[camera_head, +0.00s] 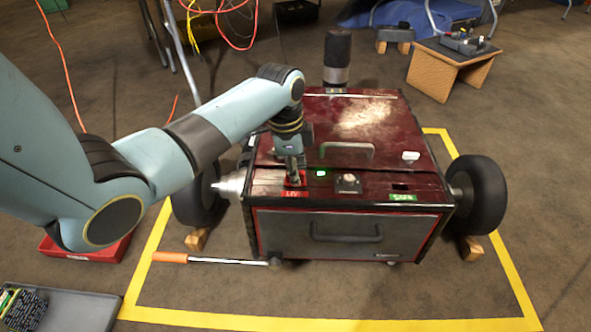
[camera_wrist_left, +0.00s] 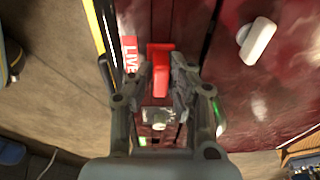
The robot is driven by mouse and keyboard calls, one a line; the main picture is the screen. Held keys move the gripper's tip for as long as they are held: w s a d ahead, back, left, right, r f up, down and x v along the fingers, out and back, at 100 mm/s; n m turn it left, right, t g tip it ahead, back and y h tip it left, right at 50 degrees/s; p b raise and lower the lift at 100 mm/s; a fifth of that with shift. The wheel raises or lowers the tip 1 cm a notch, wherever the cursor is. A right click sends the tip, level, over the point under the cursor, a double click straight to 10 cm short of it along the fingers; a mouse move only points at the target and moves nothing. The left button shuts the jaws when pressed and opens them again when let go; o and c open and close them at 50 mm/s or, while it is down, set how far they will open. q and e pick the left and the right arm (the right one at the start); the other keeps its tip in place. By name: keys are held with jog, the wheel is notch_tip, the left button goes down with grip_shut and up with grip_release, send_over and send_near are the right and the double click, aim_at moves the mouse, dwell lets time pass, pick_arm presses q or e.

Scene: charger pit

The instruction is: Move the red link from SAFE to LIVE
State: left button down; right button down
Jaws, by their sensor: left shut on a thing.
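The red link (camera_wrist_left: 161,72) shows in the left wrist view between the fingertips of my left gripper (camera_head: 295,180), which is shut on it. In the head view the gripper mostly hides the link. The gripper points down at the red LIVE label (camera_head: 293,194), and the link is at the red-framed place beside that label; I cannot tell how deep it sits. The LIVE label also shows in the left wrist view (camera_wrist_left: 130,53). The green SAFE label (camera_head: 402,197) is at the right of the panel, with an empty dark slot (camera_head: 401,187) behind it. My right gripper is out of view.
The dark red wheeled cart (camera_head: 418,135) has a lid handle (camera_head: 346,150) behind the panel. A knob plate (camera_head: 348,183) and a lit green lamp (camera_head: 321,173) lie between the labels. An orange-handled bar (camera_head: 215,261) sticks out front left. Yellow tape (camera_head: 330,322) surrounds the cart.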

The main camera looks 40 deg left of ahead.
pick_arm(q)
jog(key=c, duration=1.2)
grip_release()
jog(key=r, duration=0.8)
jog(key=a+r, duration=0.1)
jog(key=r, duration=0.2)
jog(key=shift+s+a+r, duration=0.1)
jog(key=shift+s+r, duration=0.3)
jog(key=shift+f, duration=0.1)
